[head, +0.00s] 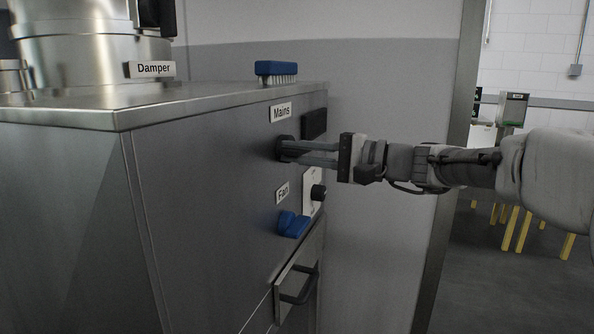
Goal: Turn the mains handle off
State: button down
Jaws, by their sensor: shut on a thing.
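The mains handle (282,148) is a dark round knob on the grey cabinet's front panel, just below the white "Mains" label (281,112). My gripper (290,150) reaches in from the right with its fingers level. The fingertips are at the mains handle and shut on it. The fingers cover part of the handle, so its turned position cannot be told.
The cabinet (200,180) also bears a blue fan handle (292,224), a small black knob (318,193) and a drawer pull (299,287) below. A blue brush (276,69) lies on top. A doorway opens at the right.

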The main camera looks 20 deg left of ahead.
jog(key=shift+f+n+b, duration=0.2)
jog(key=shift+n+b, duration=0.4)
jog(key=shift+b, duration=0.05)
jog(key=c, duration=0.9)
grip_release()
jog(key=shift+o, duration=0.2)
jog(key=shift+d+r, duration=0.1)
jog(key=shift+d, duration=0.05)
jog(key=s+d+p, duration=0.1)
jog(key=d+p, duration=0.1)
jog(key=d, duration=1.5)
jog(key=shift+s, duration=0.2)
